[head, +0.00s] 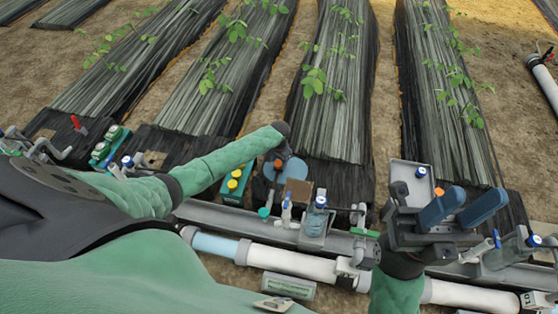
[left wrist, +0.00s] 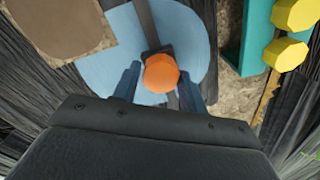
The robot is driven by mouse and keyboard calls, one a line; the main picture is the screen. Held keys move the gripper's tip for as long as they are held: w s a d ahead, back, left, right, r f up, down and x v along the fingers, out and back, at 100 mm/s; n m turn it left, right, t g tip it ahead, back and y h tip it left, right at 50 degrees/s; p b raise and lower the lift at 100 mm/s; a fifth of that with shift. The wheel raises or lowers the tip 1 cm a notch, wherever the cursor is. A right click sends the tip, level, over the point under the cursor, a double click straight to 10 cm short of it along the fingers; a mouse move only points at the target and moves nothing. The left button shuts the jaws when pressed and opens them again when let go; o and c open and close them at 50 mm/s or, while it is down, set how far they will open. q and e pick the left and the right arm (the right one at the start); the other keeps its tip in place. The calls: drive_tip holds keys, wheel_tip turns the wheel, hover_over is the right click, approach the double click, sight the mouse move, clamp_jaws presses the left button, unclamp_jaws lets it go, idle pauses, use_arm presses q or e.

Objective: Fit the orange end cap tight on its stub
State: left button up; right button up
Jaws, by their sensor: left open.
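The orange end cap (left wrist: 161,73) shows as a round orange face between the two blue fingers of my left gripper (left wrist: 160,88) in the left wrist view. The fingers are open, one on each side of it; contact cannot be told. A grey bar, perhaps the stub (left wrist: 147,22), runs behind the cap over a light blue disc (left wrist: 190,35). How tightly the cap sits is hidden. In the head view my left gripper (head: 279,167) points down over this spot. My right gripper (head: 462,207) is open and apart, with nothing seen between its blue fingers.
A teal block with yellow knobs (head: 235,183) stands just left of the disc. A brown plate (head: 298,190) and a blue-capped bottle (head: 316,215) are to its right. A grey tray (head: 405,170) is near my right gripper. A white pipe (head: 290,262) runs along the front.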

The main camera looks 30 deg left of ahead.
use_arm(q)
drive_tip(key=c, duration=0.4)
drive_tip(key=shift+o, duration=0.2)
drive_tip(key=shift+m+p, duration=0.45)
drive_tip(key=shift+m, duration=0.35)
drive_tip(key=shift+f+m, duration=0.1)
drive_tip(key=shift+m, duration=0.6)
drive_tip(key=shift+f, duration=0.1)
drive_tip(key=shift+c, duration=0.3)
